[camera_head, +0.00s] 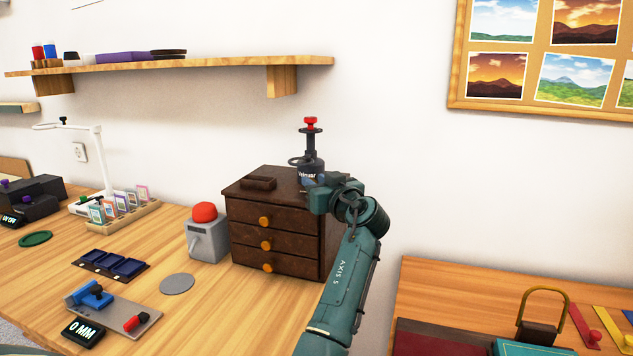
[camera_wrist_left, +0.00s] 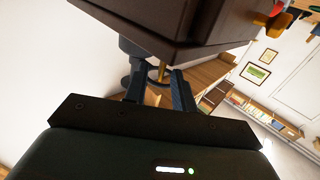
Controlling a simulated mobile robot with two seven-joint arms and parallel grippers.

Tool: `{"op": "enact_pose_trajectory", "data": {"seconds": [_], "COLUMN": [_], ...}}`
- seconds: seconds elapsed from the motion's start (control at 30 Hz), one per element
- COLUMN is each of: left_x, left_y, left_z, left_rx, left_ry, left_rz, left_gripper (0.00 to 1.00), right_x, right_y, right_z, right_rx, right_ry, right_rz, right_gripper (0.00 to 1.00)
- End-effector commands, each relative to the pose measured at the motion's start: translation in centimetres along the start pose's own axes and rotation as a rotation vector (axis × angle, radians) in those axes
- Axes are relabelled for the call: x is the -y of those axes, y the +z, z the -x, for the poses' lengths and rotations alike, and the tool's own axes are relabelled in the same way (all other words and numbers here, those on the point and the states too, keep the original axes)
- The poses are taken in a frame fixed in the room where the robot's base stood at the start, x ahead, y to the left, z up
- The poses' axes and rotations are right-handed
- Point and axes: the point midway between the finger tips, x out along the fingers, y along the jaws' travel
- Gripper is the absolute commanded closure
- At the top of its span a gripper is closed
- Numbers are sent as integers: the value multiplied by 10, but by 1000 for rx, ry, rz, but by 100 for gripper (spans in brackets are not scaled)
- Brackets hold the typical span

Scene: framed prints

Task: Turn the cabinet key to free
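A dark brown cabinet (camera_head: 285,230) with three drawers and orange knobs stands at the back of the wooden table. My left gripper (camera_head: 322,196) is at the cabinet's right side near its top; its fingertips are hard to make out there. In the left wrist view the cabinet (camera_wrist_left: 200,22) fills the top, and the fingers of my left gripper (camera_wrist_left: 159,78) stand apart just below its edge. A small brass-coloured piece (camera_wrist_left: 162,71) shows between or just beyond the fingertips. It may be the key; I cannot tell whether either finger touches it. My right gripper is not in view.
A grey box with a red button (camera_head: 206,232) stands left of the cabinet. A wall shelf (camera_head: 170,66) hangs above. A second table (camera_head: 440,285) with a padlock is at the right.

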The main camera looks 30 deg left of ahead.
Motion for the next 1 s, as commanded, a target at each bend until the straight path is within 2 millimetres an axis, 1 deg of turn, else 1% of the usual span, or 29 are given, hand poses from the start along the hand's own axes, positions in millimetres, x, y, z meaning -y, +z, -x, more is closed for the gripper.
{"op": "enact_pose_trajectory", "data": {"seconds": [0.1,0.33,0.37,0.67,1.0], "left_x": [0,0,0,0,0], "left_y": [0,0,0,0,0], "left_z": [-5,-5,-5,-5,-4], "left_rx": [1,1,1,1,1], "left_ry": [0,0,0,0,3], "left_rz": [1,0,0,0,0], "left_gripper": [74,74,75,100,100], "right_x": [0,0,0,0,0], "right_y": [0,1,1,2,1], "right_z": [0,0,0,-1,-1], "right_rx": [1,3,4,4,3], "right_ry": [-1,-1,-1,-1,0], "right_rz": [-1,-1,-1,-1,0], "right_gripper": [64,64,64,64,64]}}
